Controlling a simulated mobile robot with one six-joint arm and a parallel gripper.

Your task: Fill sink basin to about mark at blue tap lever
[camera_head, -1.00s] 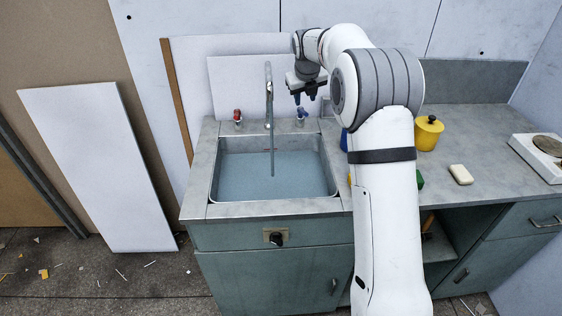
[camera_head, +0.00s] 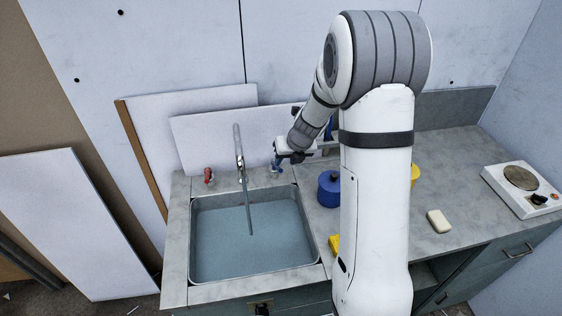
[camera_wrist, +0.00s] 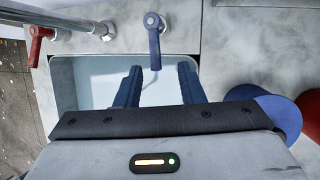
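The sink basin (camera_head: 215,272) holds bluish water over its floor; I cannot make out a fill mark. The blue tap lever (camera_head: 277,167) stands behind the basin's right rear corner. In the wrist view the blue lever (camera_wrist: 153,42) is ahead of the fingertips, roughly centred between them, with no visible contact. My gripper (camera_head: 284,157) is open and empty beside the lever; its two blue fingers (camera_wrist: 159,70) are spread over the basin. The grey tap (camera_head: 239,160) has a thin line reaching down over the water; I cannot tell spout from stream. The red tap lever (camera_head: 209,176) is left.
A blue pot (camera_head: 328,190) stands right of the basin, partly behind my arm. A yellow item (camera_head: 334,243) lies near the counter front. White soap (camera_head: 439,221) and a hotplate (camera_head: 522,189) are farther right. White boards (camera_head: 195,105) lean behind the sink.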

